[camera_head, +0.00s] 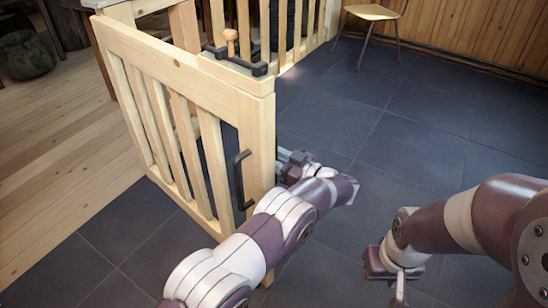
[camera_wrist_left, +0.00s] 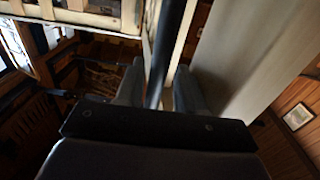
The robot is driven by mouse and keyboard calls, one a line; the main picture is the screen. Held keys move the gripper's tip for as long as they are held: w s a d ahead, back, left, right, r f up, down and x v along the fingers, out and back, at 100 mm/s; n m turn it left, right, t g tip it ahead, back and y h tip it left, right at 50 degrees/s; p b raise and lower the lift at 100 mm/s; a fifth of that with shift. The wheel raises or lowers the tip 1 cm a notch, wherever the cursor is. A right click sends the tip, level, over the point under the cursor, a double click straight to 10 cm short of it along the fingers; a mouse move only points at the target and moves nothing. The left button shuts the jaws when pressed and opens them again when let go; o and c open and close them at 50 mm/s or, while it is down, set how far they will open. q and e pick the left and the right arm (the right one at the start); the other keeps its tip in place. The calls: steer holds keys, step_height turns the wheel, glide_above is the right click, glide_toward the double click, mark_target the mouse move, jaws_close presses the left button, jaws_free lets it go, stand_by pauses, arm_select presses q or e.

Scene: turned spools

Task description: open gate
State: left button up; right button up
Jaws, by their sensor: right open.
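The pale wooden slatted gate (camera_head: 187,78) stands on the left in the head view. A black handle (camera_head: 238,180) is on its near face, and a black latch with a wooden knob (camera_head: 230,42) sits on top. My left gripper (camera_head: 290,165) is at the right edge of the gate, partly hidden behind it. In the left wrist view, a dark bar (camera_wrist_left: 172,45) runs between the two fingers of my left gripper (camera_wrist_left: 158,92); I cannot tell whether they press on it. My right gripper (camera_head: 396,277) is open and empty at lower right, away from the gate.
A slatted wooden fence (camera_head: 285,25) runs behind the gate. A chair (camera_head: 372,14) stands by the panelled wall at the back. Dark tiled floor (camera_head: 440,125) is clear on the right. Pale plank floor (camera_head: 50,150) lies on the left, with a dark bag (camera_head: 25,55) at the back.

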arm_select(q)
steer(key=shift+s+d+f, duration=0.1)
steer(key=shift+d, duration=0.25)
steer(key=b+v, duration=0.4)
steer(key=v, duration=0.8)
steer(key=shift+d, duration=0.1)
